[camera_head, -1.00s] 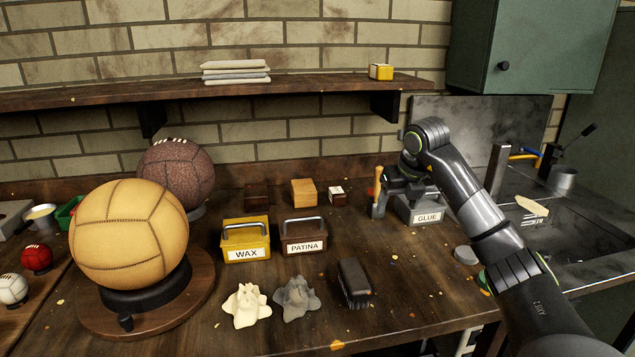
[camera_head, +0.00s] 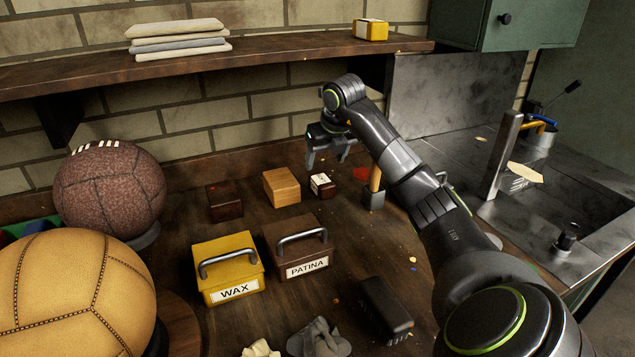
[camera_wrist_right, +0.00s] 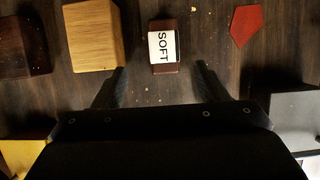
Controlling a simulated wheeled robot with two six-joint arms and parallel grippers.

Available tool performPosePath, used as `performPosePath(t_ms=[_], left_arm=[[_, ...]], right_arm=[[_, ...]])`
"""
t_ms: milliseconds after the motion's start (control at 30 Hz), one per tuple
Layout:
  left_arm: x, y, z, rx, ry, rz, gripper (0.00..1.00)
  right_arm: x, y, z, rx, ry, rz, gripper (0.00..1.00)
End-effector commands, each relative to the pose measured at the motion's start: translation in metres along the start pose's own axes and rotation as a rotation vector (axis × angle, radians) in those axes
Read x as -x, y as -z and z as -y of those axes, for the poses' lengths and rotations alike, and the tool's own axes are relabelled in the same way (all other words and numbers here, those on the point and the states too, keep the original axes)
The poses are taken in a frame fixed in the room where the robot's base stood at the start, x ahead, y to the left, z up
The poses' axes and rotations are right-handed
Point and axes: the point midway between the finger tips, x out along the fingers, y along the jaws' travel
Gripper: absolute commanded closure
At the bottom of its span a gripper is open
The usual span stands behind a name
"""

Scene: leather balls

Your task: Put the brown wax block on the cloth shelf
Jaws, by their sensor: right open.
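The small brown wax block (camera_head: 322,187) with a white label stands on the workbench, right of a light wooden block. In the right wrist view the block (camera_wrist_right: 164,50) has a label reading SOFT and lies just beyond and between the fingertips. My right gripper (camera_head: 326,163) is open and empty, above and close to the block, not closed on it. It also shows in the wrist view (camera_wrist_right: 160,75). The cloth shelf (camera_head: 290,47) runs along the wall and bears folded cloths (camera_head: 178,45) and a yellow block with a white label (camera_head: 370,30). My left gripper is not in view.
A wooden block (camera_head: 282,187) and a dark brown block (camera_head: 224,200) stand left of the wax block. A red patch (camera_wrist_right: 247,24) and a grey box (camera_wrist_right: 300,115) lie to the right. WAX (camera_head: 230,270) and PATINA (camera_head: 298,250) boxes stand in front.

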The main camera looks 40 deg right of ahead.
Motion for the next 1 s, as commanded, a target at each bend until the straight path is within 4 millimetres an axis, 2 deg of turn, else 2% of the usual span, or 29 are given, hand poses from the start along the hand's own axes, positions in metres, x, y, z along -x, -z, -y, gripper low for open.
performPosePath(t_ms=[100,433,700,1000], left_arm=[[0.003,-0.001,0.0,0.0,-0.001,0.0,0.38],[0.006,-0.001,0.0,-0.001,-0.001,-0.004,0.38],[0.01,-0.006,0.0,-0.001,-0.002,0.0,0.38],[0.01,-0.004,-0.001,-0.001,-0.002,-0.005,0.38]], right_arm=[[-0.022,0.001,0.0,-0.001,-0.001,-0.004,0.34],[-0.052,-0.001,0.002,-0.001,0.0,-0.002,0.34],[-0.089,-0.002,0.005,-0.001,-0.001,-0.002,0.34],[-0.094,-0.002,0.006,0.001,0.001,0.001,0.34]])
